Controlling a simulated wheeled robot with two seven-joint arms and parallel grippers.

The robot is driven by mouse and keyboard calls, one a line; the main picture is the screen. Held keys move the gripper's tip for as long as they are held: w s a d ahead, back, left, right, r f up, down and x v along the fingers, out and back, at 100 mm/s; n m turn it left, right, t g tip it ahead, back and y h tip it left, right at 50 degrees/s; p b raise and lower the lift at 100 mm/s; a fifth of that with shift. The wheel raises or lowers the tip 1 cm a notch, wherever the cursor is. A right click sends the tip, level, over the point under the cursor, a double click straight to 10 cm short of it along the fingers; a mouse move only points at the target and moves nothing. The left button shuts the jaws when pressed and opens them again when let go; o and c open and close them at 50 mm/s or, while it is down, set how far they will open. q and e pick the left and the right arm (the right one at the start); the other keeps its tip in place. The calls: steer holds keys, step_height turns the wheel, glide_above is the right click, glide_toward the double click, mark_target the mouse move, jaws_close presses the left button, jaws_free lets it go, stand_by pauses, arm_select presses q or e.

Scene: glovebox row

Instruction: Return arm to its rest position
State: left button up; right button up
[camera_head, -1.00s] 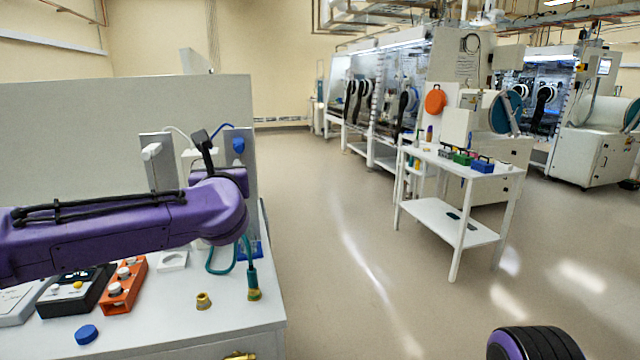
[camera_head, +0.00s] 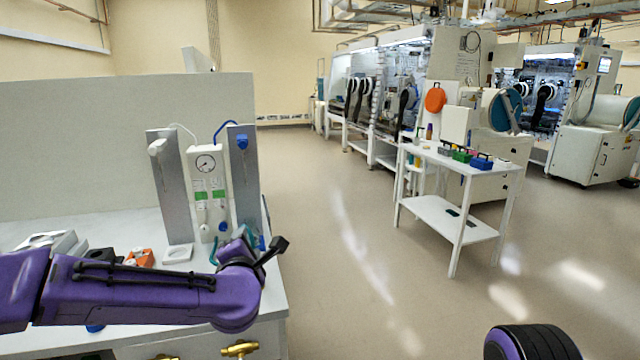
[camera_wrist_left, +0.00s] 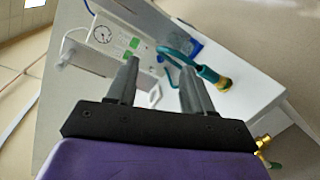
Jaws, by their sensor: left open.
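My left arm comes in from the left in the head view, purple with black cables, low across the front of the white bench (camera_head: 270,300). Its gripper (camera_head: 282,243) shows as a dark piece at the arm's right end, by the bench's right edge. In the left wrist view the gripper (camera_wrist_left: 157,80) has two grey fingers spread apart with nothing between them. Beyond the fingers are a white gauge panel (camera_wrist_left: 112,40) and a teal hose with a brass end (camera_wrist_left: 222,83). My right gripper is not in view; a dark rounded part of my own body shows at the lower right.
The gauge panel (camera_head: 207,185) stands on the bench between two grey uprights (camera_head: 168,190). Orange and black items lie partly hidden behind my arm. Brass fittings (camera_head: 240,348) stick out of the bench front. A white cart (camera_head: 455,165) stands across open floor, with gloveboxes behind.

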arm_select(q)
steer(key=s+a+f+m+g, duration=0.15)
steer(key=s+f+m, duration=0.25)
steer(key=f, duration=0.5)
steer(key=s+f+m+g, duration=0.25)
steer(key=s+f, duration=0.25)
steer(key=f, duration=0.4)
steer(key=s+a+f+m+g, duration=0.1)
steer(key=s+f+m, duration=0.35)
steer(key=f, duration=0.45)
steer(key=s+a+f+m+g, duration=0.2)
steer(key=s+a+f, duration=0.2)
steer(key=s, duration=0.6)
steer(key=s+a+f+m+g, duration=0.2)
steer(key=s+a+f+g, duration=0.1)
steer(key=s+f, duration=0.4)
steer(key=s+a+f+m+g+y, duration=0.1)
steer(key=s+a+f, duration=0.4)
steer(key=s, duration=0.7)
steer(key=shift+s+f+m+g, duration=0.3)
steer(key=shift+f+m+g, duration=0.1)
steer(key=shift+m+g, duration=0.55)
